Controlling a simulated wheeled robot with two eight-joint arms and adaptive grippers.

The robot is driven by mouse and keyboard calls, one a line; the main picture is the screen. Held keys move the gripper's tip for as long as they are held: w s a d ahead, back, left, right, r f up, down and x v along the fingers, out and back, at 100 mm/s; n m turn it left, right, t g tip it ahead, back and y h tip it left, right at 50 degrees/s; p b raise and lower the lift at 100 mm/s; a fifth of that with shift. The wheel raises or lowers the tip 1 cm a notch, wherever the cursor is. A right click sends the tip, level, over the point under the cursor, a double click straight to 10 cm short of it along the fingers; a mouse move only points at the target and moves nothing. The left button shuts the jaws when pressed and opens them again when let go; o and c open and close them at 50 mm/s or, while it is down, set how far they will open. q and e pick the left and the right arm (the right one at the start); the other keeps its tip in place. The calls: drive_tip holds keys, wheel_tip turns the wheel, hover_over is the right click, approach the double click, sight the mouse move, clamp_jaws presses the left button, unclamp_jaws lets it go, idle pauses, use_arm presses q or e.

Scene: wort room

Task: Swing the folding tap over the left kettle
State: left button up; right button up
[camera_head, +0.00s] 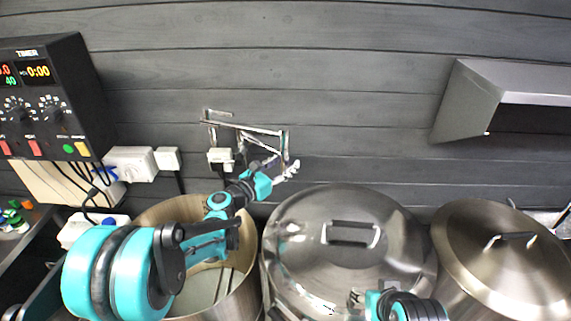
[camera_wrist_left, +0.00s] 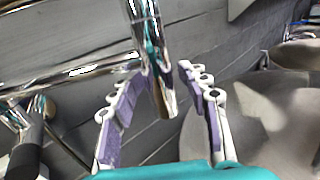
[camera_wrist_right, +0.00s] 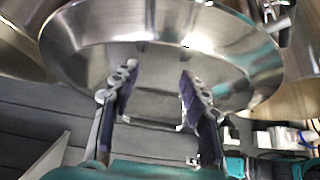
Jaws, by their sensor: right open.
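The chrome folding tap (camera_head: 245,128) is fixed to the dark plank wall. Its jointed arm reaches right and its spout hangs down near the back left of the lidded middle kettle. The left kettle (camera_head: 247,262) is open, below and left of the spout. My left gripper (camera_head: 289,170) is at the spout's lower end. In the left wrist view the open fingers stand on either side of the chrome spout (camera_wrist_left: 150,55), with gaps visible; contact cannot be told. My right gripper (camera_wrist_right: 155,95) is open and empty above the middle kettle's lid (camera_wrist_right: 150,30).
The lidded middle kettle (camera_head: 290,240) and right kettle (camera_head: 480,240) stand in the row. A timer box (camera_head: 50,95) and sockets (camera_head: 130,160) are on the wall at left. A metal hood (camera_head: 470,100) juts out at right. My left arm crosses over the left kettle.

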use_arm(q)
drive_tip(key=v, duration=1.2)
